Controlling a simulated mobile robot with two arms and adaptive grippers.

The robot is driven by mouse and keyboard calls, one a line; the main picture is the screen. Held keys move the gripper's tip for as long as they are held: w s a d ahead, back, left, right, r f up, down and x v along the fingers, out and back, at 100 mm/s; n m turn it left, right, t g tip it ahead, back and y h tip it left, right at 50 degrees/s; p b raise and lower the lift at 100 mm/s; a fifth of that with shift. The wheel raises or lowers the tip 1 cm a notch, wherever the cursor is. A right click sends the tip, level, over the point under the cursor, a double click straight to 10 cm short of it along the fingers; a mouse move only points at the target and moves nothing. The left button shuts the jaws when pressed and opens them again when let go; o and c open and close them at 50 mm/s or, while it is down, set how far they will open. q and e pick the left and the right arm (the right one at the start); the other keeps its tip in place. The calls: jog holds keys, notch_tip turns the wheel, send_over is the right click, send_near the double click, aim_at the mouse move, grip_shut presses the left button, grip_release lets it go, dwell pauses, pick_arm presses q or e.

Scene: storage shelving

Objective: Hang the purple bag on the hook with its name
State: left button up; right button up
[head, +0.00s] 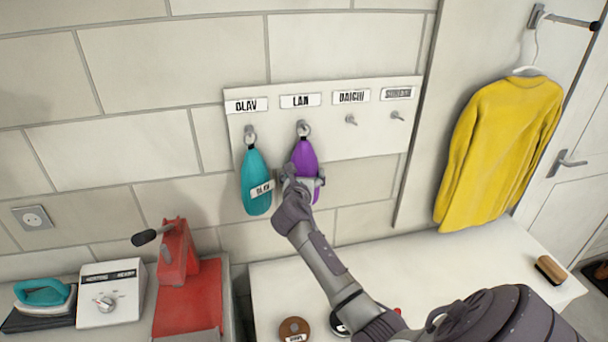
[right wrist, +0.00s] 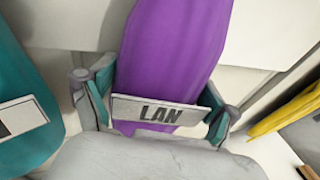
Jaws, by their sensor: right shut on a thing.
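The purple bag (head: 305,154) is at the hook under the LAN label (head: 300,100) on the white hook board, with its ring (head: 303,128) at that hook. I cannot tell for sure whether the ring is fully over the hook. My right gripper (head: 303,183) is shut on the lower part of the bag. In the right wrist view the purple bag (right wrist: 175,45) is between the two fingers, and its tag (right wrist: 160,113) reads LAN. My left gripper is not in view.
A teal bag (head: 256,178) tagged OLAV hangs on the OLAV hook, close left of the purple bag. The DAICHI hook (head: 351,120) and the rightmost hook (head: 397,116) are empty. A yellow sweater (head: 497,150) hangs at the right. A white counter (head: 430,262) lies below.

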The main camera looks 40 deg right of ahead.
jog(key=o, duration=1.3)
jog(key=shift+s+a, duration=0.1)
jog(key=v, duration=1.2)
